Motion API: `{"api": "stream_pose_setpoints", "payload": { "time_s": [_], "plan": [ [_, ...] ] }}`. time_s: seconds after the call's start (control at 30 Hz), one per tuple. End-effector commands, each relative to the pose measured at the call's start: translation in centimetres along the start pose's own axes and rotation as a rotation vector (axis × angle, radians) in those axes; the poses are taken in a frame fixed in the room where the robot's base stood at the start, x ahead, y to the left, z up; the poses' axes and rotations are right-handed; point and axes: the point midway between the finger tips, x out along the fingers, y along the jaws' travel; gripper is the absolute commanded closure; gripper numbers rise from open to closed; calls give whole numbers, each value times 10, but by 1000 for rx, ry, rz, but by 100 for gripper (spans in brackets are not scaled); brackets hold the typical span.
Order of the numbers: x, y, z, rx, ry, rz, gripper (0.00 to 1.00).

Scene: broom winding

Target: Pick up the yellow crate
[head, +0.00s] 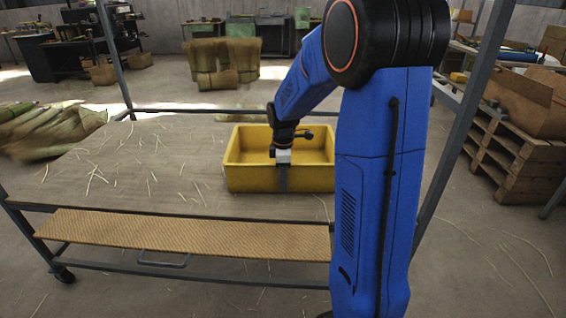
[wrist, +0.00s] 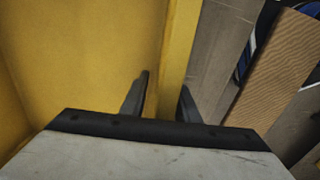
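The yellow crate (head: 250,180) is an open, rectangular bin. It sits level on the right part of the cart's top, partly hidden behind my blue arm. My gripper (head: 283,172) points down at the crate's near wall. One finger is inside the crate and the other shows against the outside of the front wall. The crate's inside looks empty where visible. The fingertips' lower ends are hard to see.
The cart top (head: 120,180) is strewn with loose straw and clear left of the crate. A straw bundle (head: 45,130) is at left. Wooden pallets (head: 520,160) stand at right.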

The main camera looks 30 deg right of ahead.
Motion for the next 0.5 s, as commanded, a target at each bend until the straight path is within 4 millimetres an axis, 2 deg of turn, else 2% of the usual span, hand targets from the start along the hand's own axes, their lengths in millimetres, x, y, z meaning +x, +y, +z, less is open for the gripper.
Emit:
{"api": "stream_pose_setpoints", "payload": {
  "time_s": [0.03,0.13,0.17,0.5],
  "plan": [
    [0,0,0,0,0,0,72],
    [0,0,0,0,0,0,96],
    [0,0,0,0,0,0,100],
    [0,0,0,0,0,0,100]
  ]
}}
